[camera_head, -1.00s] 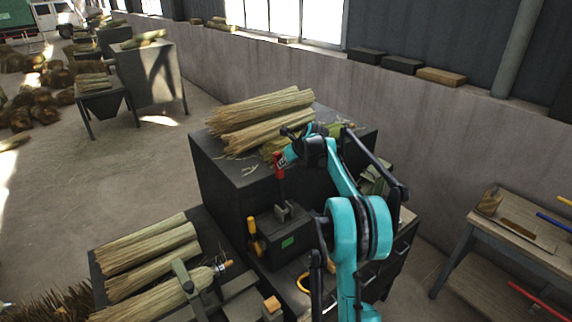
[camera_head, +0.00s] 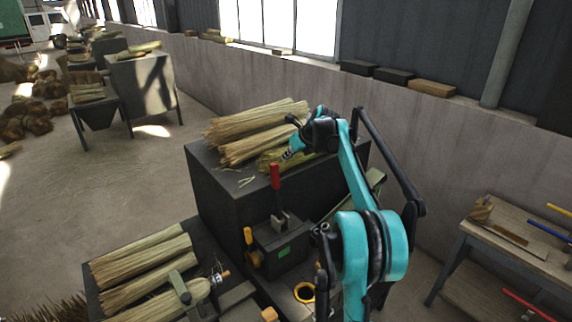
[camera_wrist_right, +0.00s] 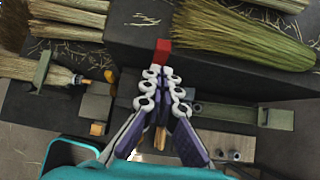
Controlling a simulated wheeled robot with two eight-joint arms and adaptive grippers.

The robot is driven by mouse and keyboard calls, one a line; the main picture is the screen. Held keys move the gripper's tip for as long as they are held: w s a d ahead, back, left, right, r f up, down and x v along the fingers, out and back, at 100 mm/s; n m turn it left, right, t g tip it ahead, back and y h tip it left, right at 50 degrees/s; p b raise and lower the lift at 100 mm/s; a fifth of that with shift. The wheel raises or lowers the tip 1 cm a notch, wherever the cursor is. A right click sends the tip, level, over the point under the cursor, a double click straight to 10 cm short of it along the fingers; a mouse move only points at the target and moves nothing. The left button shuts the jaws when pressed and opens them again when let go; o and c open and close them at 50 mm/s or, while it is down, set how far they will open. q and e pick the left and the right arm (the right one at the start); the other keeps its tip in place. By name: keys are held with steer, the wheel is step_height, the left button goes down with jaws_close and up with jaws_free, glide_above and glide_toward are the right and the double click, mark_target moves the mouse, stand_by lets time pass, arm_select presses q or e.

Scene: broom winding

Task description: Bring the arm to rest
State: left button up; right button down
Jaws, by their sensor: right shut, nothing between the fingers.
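My right arm comes up from the bottom of the head view, teal and black. Its right gripper (camera_head: 289,155) is shut and empty, up near the broom straw on the dark cabinet. It is apart in the picture from the upright red-handled lever (camera_head: 275,176). In the right wrist view the white-ringed fingers (camera_wrist_right: 162,76) are together, with the red handle (camera_wrist_right: 163,48) just past their tips. The lever stands on a small dark machine with a green label (camera_head: 283,252). My left gripper is not in view.
Straw bundles (camera_head: 258,130) lie on the dark cabinet (camera_head: 232,195). More bundles (camera_head: 140,255) lie on the lower bench at left. A yellow-handled lever (camera_head: 249,238) is beside the machine. A wooden table (camera_head: 505,235) with tools stands at right. Open floor lies at left.

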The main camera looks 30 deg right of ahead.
steer(key=shift+d, duration=0.15)
steer(key=shift+s+r, duration=0.1)
steer(key=shift+r, duration=0.05)
steer(key=s+a+f+n+b, duration=0.5)
steer(key=s+a+n, duration=0.3)
steer(key=a, duration=0.2)
steer(key=s+a+f+n+b, duration=0.5)
steer(key=s+a+n, duration=0.25)
steer(key=a, duration=0.35)
steer(key=s+a+f+n+b, duration=0.5)
steer(key=s+f+n, duration=0.4)
steer(key=s+f, duration=0.2)
steer(key=s+a+f+n+g+b, duration=0.1)
steer(key=s+a+f+n+b, duration=0.4)
steer(key=s+f+n, duration=0.5)
step_height(320, 180, down, 3)
steer(key=shift+s+a+f+h, duration=0.25)
steer(key=shift+s+h, duration=0.15)
steer(key=shift+s, duration=0.1)
steer(key=shift+n, duration=0.25)
